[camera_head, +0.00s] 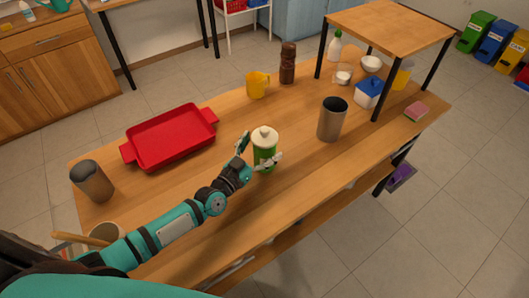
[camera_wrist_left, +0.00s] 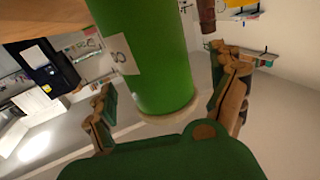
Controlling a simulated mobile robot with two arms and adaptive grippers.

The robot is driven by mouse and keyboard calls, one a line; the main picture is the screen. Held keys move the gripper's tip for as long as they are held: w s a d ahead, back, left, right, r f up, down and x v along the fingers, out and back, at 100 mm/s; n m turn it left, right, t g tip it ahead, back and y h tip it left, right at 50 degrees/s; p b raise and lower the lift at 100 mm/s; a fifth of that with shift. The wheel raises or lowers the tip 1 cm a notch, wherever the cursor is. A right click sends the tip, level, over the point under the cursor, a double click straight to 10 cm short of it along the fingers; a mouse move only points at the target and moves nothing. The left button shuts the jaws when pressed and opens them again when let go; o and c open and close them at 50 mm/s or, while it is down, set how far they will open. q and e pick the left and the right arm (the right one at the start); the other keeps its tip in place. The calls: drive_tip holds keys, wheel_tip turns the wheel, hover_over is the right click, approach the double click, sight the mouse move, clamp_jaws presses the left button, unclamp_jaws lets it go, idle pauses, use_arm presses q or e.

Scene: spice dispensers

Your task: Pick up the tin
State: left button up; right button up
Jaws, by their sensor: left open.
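The green tin (camera_head: 265,157) with a cream lid stands upright near the middle of the wooden table (camera_head: 220,205) in the head view. My left gripper (camera_head: 256,152) is open at the tin, with one finger on each side of it. In the left wrist view the tin (camera_wrist_left: 150,50) fills the space between the spread fingers, and a pale label shows on its side. A gap shows between the tin and the right-hand finger there; I cannot tell whether the other finger touches. My right gripper is not in view.
A red tray (camera_head: 170,138) lies left of the tin. A grey canister (camera_head: 332,121) stands to its right. A yellow mug (camera_head: 257,86) and a brown mill (camera_head: 288,65) are behind. A raised wooden shelf (camera_head: 390,25) stands at the right end. Another canister (camera_head: 94,183) is far left.

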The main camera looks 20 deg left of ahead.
use_arm(q)
drive_tip(key=shift+w+d, duration=0.25)
drive_tip(key=shift+w, duration=0.45)
drive_tip(key=shift+w+d, duration=0.15)
drive_tip(key=shift+w, duration=0.1)
drive_tip(key=shift+s, duration=0.1)
drive_tip(key=shift+c, duration=0.2)
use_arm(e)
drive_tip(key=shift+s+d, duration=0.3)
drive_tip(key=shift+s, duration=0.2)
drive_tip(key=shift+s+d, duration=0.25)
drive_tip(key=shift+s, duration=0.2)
use_arm(q)
drive_tip(key=c, duration=1.4)
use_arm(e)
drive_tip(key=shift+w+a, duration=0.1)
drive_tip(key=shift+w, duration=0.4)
use_arm(q)
drive_tip(key=shift+r, duration=0.1)
